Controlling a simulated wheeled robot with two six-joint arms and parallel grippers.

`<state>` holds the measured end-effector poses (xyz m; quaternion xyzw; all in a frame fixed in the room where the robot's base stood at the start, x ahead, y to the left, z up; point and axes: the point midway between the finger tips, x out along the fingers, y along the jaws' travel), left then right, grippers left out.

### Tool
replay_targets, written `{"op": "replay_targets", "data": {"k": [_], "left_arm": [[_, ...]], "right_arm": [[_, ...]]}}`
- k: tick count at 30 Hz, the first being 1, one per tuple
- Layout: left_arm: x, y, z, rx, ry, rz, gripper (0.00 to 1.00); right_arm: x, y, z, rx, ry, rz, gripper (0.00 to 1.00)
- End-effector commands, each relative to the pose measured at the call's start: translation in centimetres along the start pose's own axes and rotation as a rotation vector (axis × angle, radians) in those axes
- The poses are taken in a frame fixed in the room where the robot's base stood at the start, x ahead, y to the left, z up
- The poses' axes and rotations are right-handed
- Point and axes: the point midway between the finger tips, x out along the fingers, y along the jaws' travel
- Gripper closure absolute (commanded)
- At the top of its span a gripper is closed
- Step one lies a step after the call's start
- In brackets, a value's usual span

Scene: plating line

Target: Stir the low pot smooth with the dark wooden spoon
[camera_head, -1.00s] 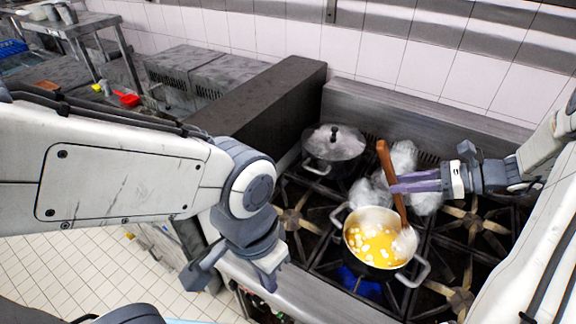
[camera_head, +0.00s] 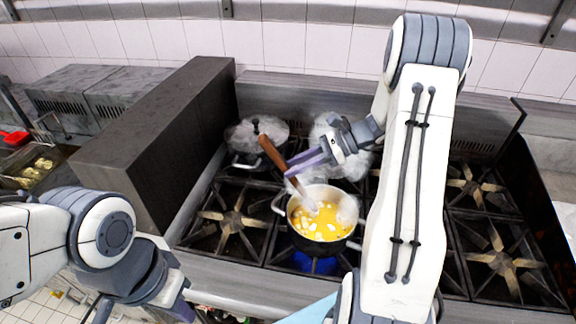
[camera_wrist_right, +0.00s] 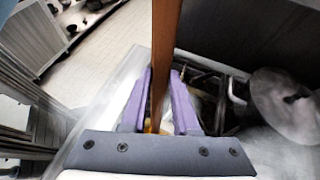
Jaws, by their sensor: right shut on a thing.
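The low pot (camera_head: 320,248) stands on a front burner in the head view. It holds yellow food (camera_head: 318,228) with several white lumps. The dark wooden spoon (camera_head: 272,153) leans with its handle up to the left and its lower end in the pot; its tip is hidden in the food. My right gripper (camera_head: 299,166) is shut on the spoon handle above the pot's back left rim. In the right wrist view the handle (camera_wrist_right: 165,45) stands between the purple fingers. My left gripper (camera_head: 143,308) is open and empty at the lower left, off the stove.
A blue flame (camera_head: 318,262) burns under the pot. A lidded pot (camera_head: 245,161) stands behind on the left, with steam around. A dark block (camera_head: 150,140) borders the stove's left side. Empty burners lie left (camera_head: 230,222) and right (camera_head: 500,262). My right arm hides part of the stove.

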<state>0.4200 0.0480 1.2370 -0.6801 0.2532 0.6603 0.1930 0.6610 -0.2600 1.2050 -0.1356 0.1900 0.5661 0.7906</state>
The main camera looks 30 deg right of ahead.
Motion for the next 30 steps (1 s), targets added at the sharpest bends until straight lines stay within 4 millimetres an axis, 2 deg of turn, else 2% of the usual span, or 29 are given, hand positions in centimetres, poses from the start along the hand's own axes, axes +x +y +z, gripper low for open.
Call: {"op": "replay_targets", "data": {"k": [1,7,30], "left_arm": [[0.8,-0.1,0.0,-0.001,0.0,0.0,1.0],[2.2,-0.2,0.1,-0.003,0.0,0.0,1.0],[5.0,-0.4,0.3,-0.009,0.0,0.0,1.0]], "right_arm": [[0.1,0.0,-0.8,0.0,0.0,0.0,1.0],[0.2,0.0,-2.6,0.0,0.0,0.0,1.0],[0.1,0.0,-9.1,-0.001,0.0,0.002,1.0]]}}
